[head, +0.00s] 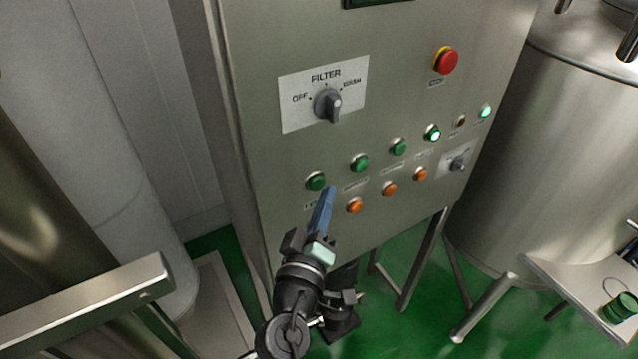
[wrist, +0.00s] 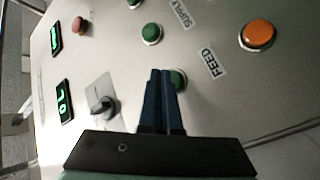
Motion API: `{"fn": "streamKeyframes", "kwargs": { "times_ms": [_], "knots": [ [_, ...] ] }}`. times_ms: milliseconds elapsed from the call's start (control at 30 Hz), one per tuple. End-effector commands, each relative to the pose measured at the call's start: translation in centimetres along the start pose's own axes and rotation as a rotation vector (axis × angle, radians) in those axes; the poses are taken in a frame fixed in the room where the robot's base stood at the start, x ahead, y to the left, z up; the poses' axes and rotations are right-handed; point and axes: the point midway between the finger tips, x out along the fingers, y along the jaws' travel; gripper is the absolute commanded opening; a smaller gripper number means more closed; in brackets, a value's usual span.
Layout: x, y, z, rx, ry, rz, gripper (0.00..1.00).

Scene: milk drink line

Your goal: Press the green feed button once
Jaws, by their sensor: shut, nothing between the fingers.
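The green feed button (head: 316,181) is the leftmost green button in the panel's row in the head view. In the wrist view the green button (wrist: 180,84), beside the FEED label (wrist: 212,63), is partly hidden behind my fingers. My gripper (head: 330,190) is shut and empty, its blue fingers pointing up at the panel just right of the feed button in the head view. In the wrist view the fingertips (wrist: 161,72) overlap the button's left edge. I cannot tell whether they touch it.
The steel panel (head: 270,165) also carries a FILTER knob (head: 327,104), a red stop button (head: 445,61) and several other green buttons. An orange button (head: 355,206) sits close to my fingertips at the lower right. A steel tank (head: 545,140) stands at the right.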

Motion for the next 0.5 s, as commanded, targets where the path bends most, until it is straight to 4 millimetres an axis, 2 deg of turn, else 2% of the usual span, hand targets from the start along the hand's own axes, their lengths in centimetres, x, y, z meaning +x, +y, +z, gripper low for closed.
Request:
{"fn": "streamKeyframes", "kwargs": {
  "times_ms": [500],
  "knots": [
    [0.50, -0.42, -0.40, 0.000, 0.000, -0.001, 0.00]
  ]
}}
